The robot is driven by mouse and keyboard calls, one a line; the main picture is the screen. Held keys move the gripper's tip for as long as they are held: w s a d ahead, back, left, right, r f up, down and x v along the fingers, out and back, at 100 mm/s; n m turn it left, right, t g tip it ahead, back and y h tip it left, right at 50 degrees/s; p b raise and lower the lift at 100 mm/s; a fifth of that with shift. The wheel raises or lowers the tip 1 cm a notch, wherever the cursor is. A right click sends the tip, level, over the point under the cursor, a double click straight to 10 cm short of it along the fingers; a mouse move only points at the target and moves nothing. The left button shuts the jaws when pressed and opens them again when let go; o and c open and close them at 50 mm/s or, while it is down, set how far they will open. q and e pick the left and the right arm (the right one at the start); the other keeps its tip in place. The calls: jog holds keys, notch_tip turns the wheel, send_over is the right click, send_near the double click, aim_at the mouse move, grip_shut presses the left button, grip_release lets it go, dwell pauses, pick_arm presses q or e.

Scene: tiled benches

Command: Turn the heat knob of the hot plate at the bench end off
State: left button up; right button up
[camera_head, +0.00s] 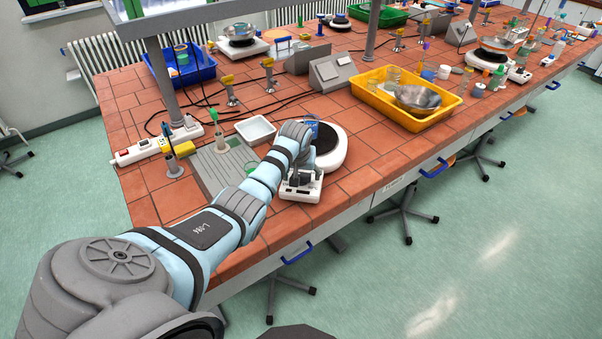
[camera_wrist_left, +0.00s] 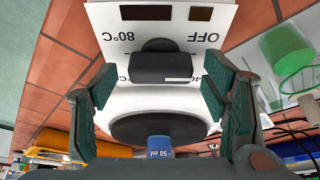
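The white hot plate (camera_head: 334,155) with a dark round top stands at the near bench end. It also shows in the left wrist view (camera_wrist_left: 201,100). Its front panel carries the words "80°C" and "OFF", and a further marking is partly hidden by a finger. The dark heat knob (camera_wrist_left: 162,66) sits below these words, between the fingers. My left gripper (camera_wrist_left: 160,88) is open, with one green-padded finger on each side of the knob and gaps visible. In the head view the gripper (camera_head: 297,178) hides the knob. My right gripper is not in view.
A blue-marked 50 ml vessel (camera_wrist_left: 159,147) is at the hot plate. A white tray (camera_head: 256,130) and a grey ribbed board (camera_head: 219,172) lie to its left. A yellow tray (camera_head: 386,116) with a metal bowl stands at right. The bench front edge is close.

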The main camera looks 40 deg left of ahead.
pick_arm(q)
jog(key=shift+r, duration=0.1)
jog(key=v, duration=1.2)
